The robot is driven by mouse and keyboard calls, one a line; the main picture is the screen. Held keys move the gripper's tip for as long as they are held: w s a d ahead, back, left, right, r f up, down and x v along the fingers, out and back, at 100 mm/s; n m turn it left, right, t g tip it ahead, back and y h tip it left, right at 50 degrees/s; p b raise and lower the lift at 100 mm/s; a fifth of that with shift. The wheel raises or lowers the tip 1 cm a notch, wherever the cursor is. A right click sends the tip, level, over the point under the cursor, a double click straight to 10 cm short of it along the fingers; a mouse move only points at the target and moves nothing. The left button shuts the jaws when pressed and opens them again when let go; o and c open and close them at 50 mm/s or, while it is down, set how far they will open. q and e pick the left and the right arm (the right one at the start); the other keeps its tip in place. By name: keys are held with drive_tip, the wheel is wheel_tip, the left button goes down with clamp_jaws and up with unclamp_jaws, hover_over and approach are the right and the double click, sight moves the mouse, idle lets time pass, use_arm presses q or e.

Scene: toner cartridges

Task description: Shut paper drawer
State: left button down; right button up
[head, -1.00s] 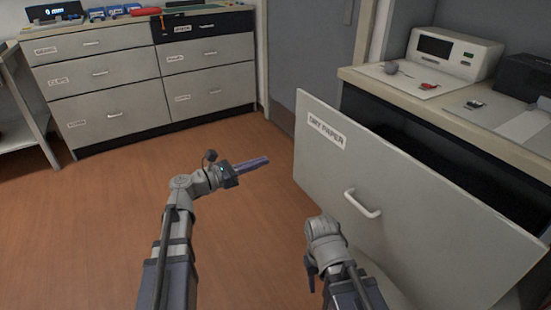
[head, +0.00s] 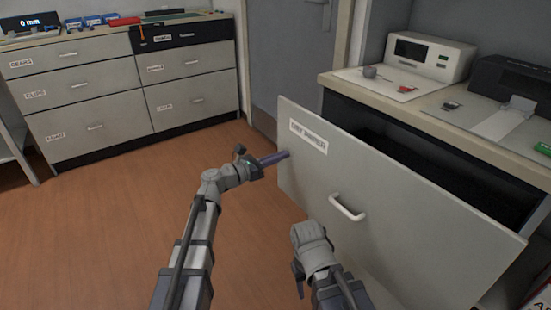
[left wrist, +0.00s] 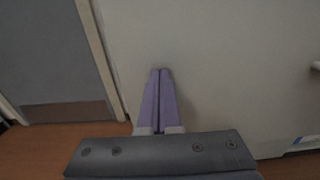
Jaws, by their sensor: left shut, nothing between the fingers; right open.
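The paper drawer (head: 400,226) is pulled well out of its cabinet at the right, with a white label and a light bar handle (head: 347,208) on its front. Its pale front panel also fills much of the left wrist view (left wrist: 225,75). My left gripper (head: 286,154) is shut and empty, its purple fingertips at the drawer front near the left edge, below the label. In the left wrist view the shut fingers (left wrist: 159,72) point at the panel; I cannot tell whether they touch it. My right gripper (head: 299,280) is low, left of the handle, its fingers mostly hidden.
The counter (head: 400,112) above the drawer holds a white device (head: 430,55) and a black printer (head: 510,95). A closed drawer cabinet (head: 120,90) stands at the back left, with a grey door (head: 285,60) beside it. The brown floor at left is clear.

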use_arm(q)
drive_tip(key=shift+w+d, duration=0.1)
drive_tip(key=x, duration=1.6)
use_arm(e)
drive_tip(key=shift+a, duration=0.1)
use_arm(q)
drive_tip(key=shift+w+d+r, duration=0.15)
drive_tip(key=shift+w, duration=0.1)
drive_tip(key=v, duration=1.5)
drive_tip(key=shift+s+d+f, duration=0.15)
drive_tip(key=shift+f, duration=0.1)
use_arm(e)
drive_tip(key=shift+a, duration=0.75)
